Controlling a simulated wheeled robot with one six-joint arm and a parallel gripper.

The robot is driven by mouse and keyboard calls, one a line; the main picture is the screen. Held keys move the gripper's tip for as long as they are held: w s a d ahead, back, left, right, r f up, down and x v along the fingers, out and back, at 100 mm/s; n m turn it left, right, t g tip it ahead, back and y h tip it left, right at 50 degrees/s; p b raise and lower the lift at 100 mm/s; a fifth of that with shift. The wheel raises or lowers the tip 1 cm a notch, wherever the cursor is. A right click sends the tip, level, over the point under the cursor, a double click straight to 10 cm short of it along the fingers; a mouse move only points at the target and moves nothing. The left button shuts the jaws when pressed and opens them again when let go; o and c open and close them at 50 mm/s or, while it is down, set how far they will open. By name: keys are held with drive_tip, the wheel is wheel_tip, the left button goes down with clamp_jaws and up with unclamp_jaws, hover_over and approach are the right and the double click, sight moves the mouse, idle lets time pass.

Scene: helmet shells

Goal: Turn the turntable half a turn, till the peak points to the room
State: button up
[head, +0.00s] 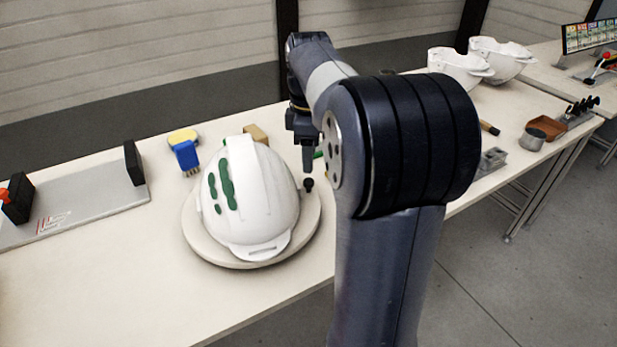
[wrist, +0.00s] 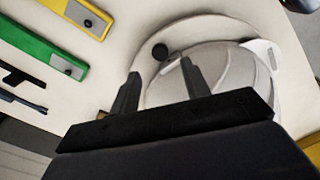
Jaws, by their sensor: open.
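A white helmet shell (head: 262,185) with dark green patches on its left side sits on a round pale turntable (head: 199,243) on the bench. Its peak (head: 262,250) points to the bench's near front edge. A black knob (head: 308,184) stands on the turntable's right rim. My gripper (head: 306,168) is open and empty, pointing down just above and behind the knob. In the wrist view my gripper (wrist: 160,80) has its fingers apart, with the knob (wrist: 160,51) beyond the gap. The shell (wrist: 222,78) is close beside the right finger and partly hidden by my gripper.
A blue brush (head: 185,154), a yellow pad (head: 183,136) and a brown block (head: 256,133) lie behind the turntable. A grey fixture plate (head: 75,205) with black posts is on the left. Green (wrist: 40,50) and yellow (wrist: 75,12) tools lie near my gripper. Bench front is clear.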

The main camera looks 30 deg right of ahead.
sight(309, 180)
wheel_tip(309, 180, down, 6)
drive_tip(key=shift+f+b, duration=0.2)
drive_tip(key=shift+b, duration=0.4)
drive_tip(key=shift+c, duration=0.2)
clamp_jaws()
